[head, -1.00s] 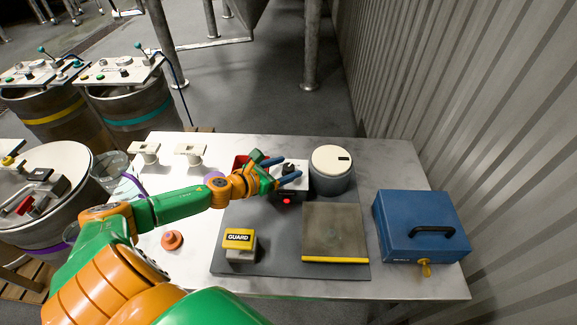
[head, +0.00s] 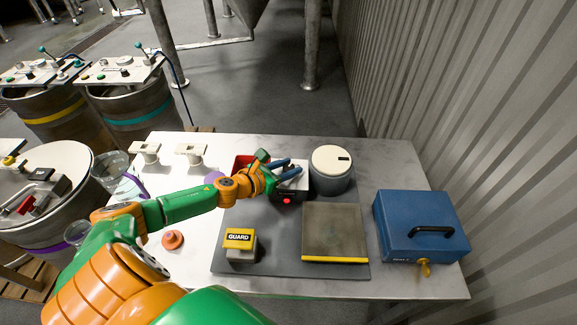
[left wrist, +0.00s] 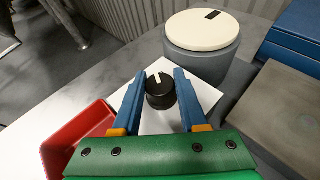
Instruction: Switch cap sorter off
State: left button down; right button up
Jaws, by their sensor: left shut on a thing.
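The cap sorter is a small box with a white top (head: 299,183), a red lamp (head: 287,200) lit on its front, and a grey drum with a cream lid (head: 331,159) beside it. Its black round knob (left wrist: 160,91) has a white pointer mark that points away from my gripper, tilted slightly left in the left wrist view. My left gripper (head: 294,167) is shut on the knob, with one blue finger on each side of it. In the head view the fingers mostly hide the knob. My right gripper is not in view.
A red bin (left wrist: 84,140) sits close left of the sorter. A yellow GUARD block (head: 239,244) and a grey plate with a yellow edge (head: 334,232) stand in front. A blue case (head: 420,226) is at the right, near the corrugated wall (head: 480,110).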

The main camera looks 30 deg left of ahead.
pick_arm(q)
jog(key=n+y+p, duration=0.3)
jog(key=shift+d+r+y, duration=0.1)
jog(key=shift+r+y, duration=0.2)
jog(key=n+y+p, duration=0.1)
jog(key=n+y, duration=0.2)
jog(key=shift+f+p, duration=0.1)
jog(key=shift+p, duration=0.3)
jog(key=n+g+y, duration=0.1)
jog(key=n+y, duration=0.1)
jog(key=shift+f+n+g+y, duration=0.1)
jog(key=shift+n+g+y, duration=0.2)
jog(key=shift+g+y, duration=0.1)
jog(key=shift+n+g+y+b, duration=0.45)
jog(key=shift+n+g+y, duration=0.65)
jog(key=shift+n+y, duration=0.35)
jog(key=shift+n, duration=0.25)
jog(key=shift+c, duration=2.2)
grip_release()
jog(key=p+v, duration=0.1)
jog(key=v, duration=0.6)
jog(key=shift+p, duration=0.3)
